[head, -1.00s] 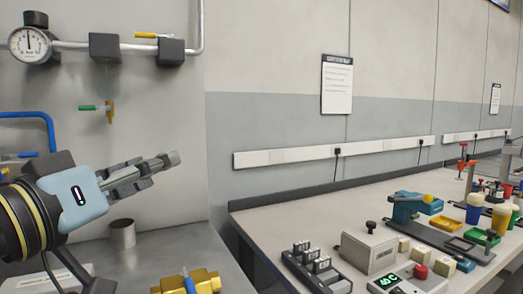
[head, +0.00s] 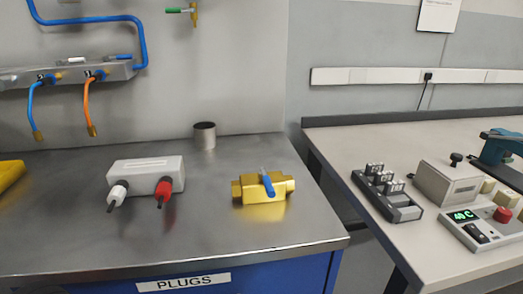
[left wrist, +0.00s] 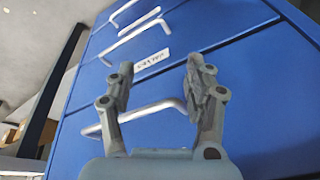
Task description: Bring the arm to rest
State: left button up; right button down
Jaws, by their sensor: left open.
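My left gripper (left wrist: 160,95) shows in the left wrist view, open with nothing between its fingers. It faces the blue drawer cabinet (left wrist: 240,110); a silver drawer handle (left wrist: 150,112) lies behind the fingers, and I cannot tell how far. Neither gripper shows in the head view now. In the head view the steel worktop (head: 220,228) carries a brass valve with a blue lever (head: 263,188) and a white box with a white and a red plug (head: 147,175).
A metal cup (head: 205,136) stands at the back of the worktop. Hoses (head: 88,108) hang at the left. A second bench (head: 350,150) at the right holds a controller box (head: 480,228) and other devices. A gap separates the two benches. The front middle of the worktop is clear.

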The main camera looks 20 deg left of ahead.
pick_arm(q)
jog(key=s+a+f+g, duration=0.1)
jog(key=s+f, duration=0.2)
jog(key=f, duration=0.8)
jog(key=s+a+f, duration=0.1)
jog(key=s+f, duration=0.3)
jog(key=f, duration=0.6)
jog(key=s+f+b, duration=0.1)
jog(key=s+f, duration=1)
jog(key=s, duration=0.3)
jog(key=shift+s+a+f+g, duration=0.2)
jog(key=shift+s+g, duration=0.2)
